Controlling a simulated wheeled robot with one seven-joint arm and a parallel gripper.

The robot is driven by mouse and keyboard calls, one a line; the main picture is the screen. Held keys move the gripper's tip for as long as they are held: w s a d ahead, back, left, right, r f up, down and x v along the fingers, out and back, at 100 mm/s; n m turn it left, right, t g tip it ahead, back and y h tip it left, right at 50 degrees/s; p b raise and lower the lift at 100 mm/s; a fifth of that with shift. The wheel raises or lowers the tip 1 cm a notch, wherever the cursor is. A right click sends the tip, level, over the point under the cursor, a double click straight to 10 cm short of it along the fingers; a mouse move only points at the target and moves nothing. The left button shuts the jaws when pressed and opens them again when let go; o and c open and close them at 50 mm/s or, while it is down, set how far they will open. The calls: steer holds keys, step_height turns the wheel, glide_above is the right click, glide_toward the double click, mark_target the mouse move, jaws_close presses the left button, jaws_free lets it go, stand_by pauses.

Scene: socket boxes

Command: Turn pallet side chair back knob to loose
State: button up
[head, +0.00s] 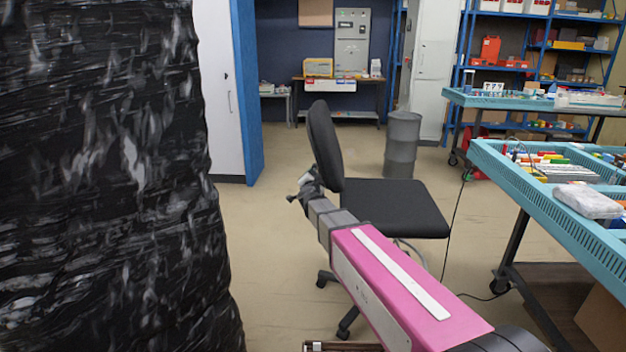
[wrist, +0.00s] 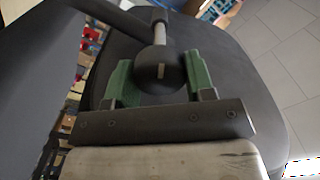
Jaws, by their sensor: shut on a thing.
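The office chair has a black backrest (head: 324,146) and a black seat (head: 392,207). It stands in the middle of the head view, beside the black-wrapped pallet (head: 110,180). In the head view my pink arm reaches to the back of the chair, and the knob cannot be made out clearly there.
A blue-edged workbench (head: 540,195) with parts and a wrapped bag (head: 588,201) stands at the right. A grey bin (head: 403,144) is behind the chair. A dark cable hangs to the floor between chair and bench. Floor left of the chair is clear.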

steer(key=o, duration=0.9)
steer(key=shift+s, duration=0.1)
steer(key=s, duration=1)
steer(key=shift+s+a, duration=0.2)
steer(key=shift+s, duration=0.1)
steer(key=shift+f, duration=0.1)
